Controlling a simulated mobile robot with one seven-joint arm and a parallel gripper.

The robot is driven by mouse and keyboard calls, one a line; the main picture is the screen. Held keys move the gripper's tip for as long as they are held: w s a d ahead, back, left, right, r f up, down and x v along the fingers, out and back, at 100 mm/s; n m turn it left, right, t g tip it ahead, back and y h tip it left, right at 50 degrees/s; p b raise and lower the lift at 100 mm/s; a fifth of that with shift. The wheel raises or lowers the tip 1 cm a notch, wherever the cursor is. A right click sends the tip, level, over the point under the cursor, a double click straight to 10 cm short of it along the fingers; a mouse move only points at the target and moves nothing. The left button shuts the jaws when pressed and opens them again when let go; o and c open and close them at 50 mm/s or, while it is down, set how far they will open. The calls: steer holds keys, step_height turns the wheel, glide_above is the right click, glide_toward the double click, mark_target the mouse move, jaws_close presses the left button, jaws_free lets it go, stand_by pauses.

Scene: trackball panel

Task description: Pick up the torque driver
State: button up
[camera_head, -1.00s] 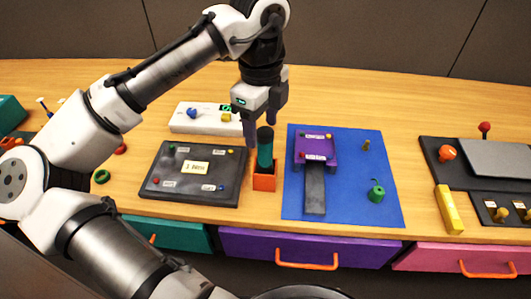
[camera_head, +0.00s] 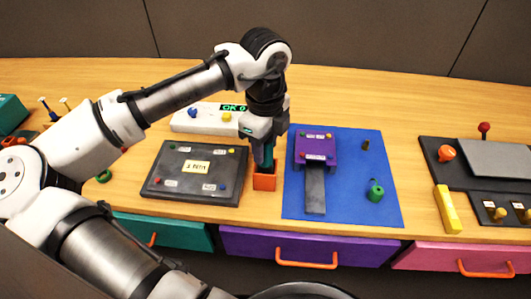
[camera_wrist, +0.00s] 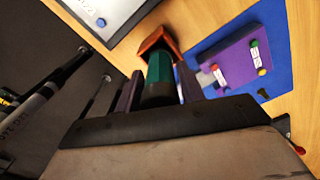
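The torque driver, with a teal handle and dark top, stands upright in an orange holder (camera_head: 264,182) on the table. In the head view it is mostly hidden by my gripper (camera_head: 264,160), which points straight down over it. In the wrist view the torque driver (camera_wrist: 160,72) lies between the two fingers of my gripper (camera_wrist: 160,88), its lower end in the orange holder (camera_wrist: 157,42). The fingers are apart, one on each side of the handle. Any contact is hard to make out.
A dark panel (camera_head: 160,192) lies close left of the holder. A blue mat (camera_head: 345,190) with a purple fixture (camera_head: 316,148) lies close right. A white box (camera_head: 185,127) stands behind. Drawers with orange handles (camera_head: 307,261) run along the front.

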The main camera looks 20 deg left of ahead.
steer(key=c, duration=0.6)
steer(key=shift+r, duration=0.15)
